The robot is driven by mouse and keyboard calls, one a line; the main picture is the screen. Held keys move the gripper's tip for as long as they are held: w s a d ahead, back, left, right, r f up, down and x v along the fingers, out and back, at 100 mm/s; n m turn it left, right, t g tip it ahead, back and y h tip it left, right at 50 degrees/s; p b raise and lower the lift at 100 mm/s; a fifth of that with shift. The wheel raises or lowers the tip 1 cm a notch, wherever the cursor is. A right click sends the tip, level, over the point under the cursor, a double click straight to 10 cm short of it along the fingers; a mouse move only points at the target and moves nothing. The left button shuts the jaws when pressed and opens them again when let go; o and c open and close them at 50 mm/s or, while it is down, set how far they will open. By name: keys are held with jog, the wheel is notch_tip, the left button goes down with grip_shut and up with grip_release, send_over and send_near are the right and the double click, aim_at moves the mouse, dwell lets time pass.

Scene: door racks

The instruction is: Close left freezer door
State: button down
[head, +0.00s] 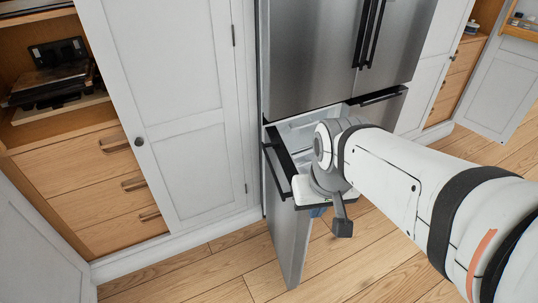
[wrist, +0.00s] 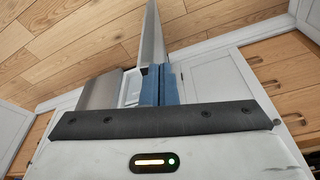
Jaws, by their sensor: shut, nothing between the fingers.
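The left freezer door (head: 287,240) stands open in the head view, swung out from the fridge toward me. I see its steel edge, with a black handle (head: 275,165) on its left side and a pale inner side to the right. My gripper (head: 318,212) is low beside the inner side of the door, mostly hidden behind my arm. In the wrist view its two blue fingers (wrist: 160,86) are together with nothing between them, and a long pale strip, likely the door (wrist: 152,38), rises beyond them. I cannot tell whether they touch the door.
The steel fridge (head: 310,55) stands above the freezer, its upper doors shut. The right freezer door's handle (head: 380,96) shows beside my arm. A white cupboard (head: 180,110) and wooden drawers (head: 100,185) stand to the left. The wooden floor (head: 220,275) in front is clear.

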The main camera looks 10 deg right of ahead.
jog(key=w+a+f+t+h+b, duration=0.1)
jog(key=w+a+f+h+b, duration=0.15)
jog(key=w+f+b, duration=0.55)
jog(key=w+a+f+t+h+b, duration=0.1)
jog(key=w+a+f+b, duration=0.25)
jog(key=f+b, duration=0.9)
jog(key=w+a+f+t+h+b, duration=0.1)
jog(key=w+a+f+h+b, duration=0.1)
jog(key=w+f+b, duration=0.6)
jog(key=b, duration=0.4)
send_near(291, 224)
notch_tip(291, 224, down, 3)
jog(key=w+a, duration=0.2)
jog(key=shift+w+d+f+b, duration=0.15)
jog(key=shift+d+b, duration=0.3)
jog(key=shift+d, duration=1.55)
